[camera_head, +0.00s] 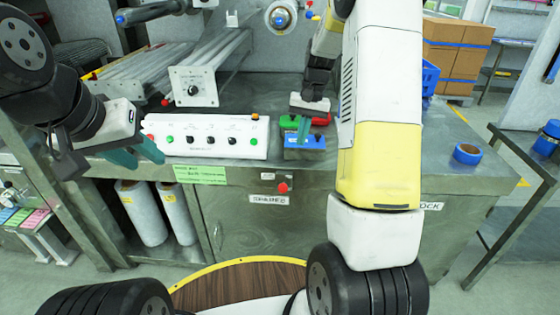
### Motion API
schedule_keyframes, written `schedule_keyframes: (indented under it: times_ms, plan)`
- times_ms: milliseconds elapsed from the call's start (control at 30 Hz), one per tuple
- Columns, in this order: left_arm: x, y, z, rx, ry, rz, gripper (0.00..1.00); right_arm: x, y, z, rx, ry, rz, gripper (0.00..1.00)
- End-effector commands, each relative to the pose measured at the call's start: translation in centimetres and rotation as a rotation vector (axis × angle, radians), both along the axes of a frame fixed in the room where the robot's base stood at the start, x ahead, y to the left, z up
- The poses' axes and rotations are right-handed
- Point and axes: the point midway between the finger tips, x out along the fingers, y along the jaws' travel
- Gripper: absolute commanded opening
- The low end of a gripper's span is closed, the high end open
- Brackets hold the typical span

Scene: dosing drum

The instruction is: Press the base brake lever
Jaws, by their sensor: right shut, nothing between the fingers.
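My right gripper (303,128) reaches down from the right arm, its teal fingers shut and empty. The fingertips are at or just above a blue block (305,142) on the metal bench; I cannot tell whether they touch. A green part (289,124) and a red part (322,118) sit just behind the blue block, partly hidden by the gripper. No part is clearly readable as the base brake lever; the gripper may cover it. My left gripper (136,155) has teal fingers spread apart, empty, near the bench's front edge at the left.
A white control panel (215,137) with several coloured buttons lies left of the blue block. A grey box with a knob (193,87) stands behind it. A red knob (283,187) is on the cabinet front. Blue tape (468,153) lies at the right. My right arm hides the bench's middle right.

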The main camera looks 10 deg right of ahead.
Motion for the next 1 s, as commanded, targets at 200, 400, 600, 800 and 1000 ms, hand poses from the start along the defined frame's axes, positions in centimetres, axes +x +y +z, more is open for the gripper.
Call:
schedule_keyframes:
  times_ms: [200, 400, 600, 800, 1000]
  plan:
    - [0.0, 0.0, 0.0, 0.0, 0.0, 0.0, 0.36, -0.1, 0.1, -0.2, 0.0, 0.001, 0.001, 0.0]
    - [0.0, 0.0, 0.0, 0.0, 0.0, 0.0, 0.36, -0.2, 0.5, -2.4, 0.001, 0.004, 0.002, 0.0]
    - [0.0, 0.0, 0.0, 0.0, 0.0, 0.0, 0.36, -0.3, 1.2, -6.7, 0.0, 0.005, 0.003, 0.0]
    - [0.0, 0.0, 0.0, 0.0, 0.0, 0.0, 0.36, -0.5, 2.2, -10.3, 0.001, 0.003, 0.003, 0.0]
    - [0.0, 0.0, 0.0, 0.0, 0.0, 0.0, 0.36, -1.9, 3.8, -11.7, 0.0, 0.001, 0.002, 0.0]
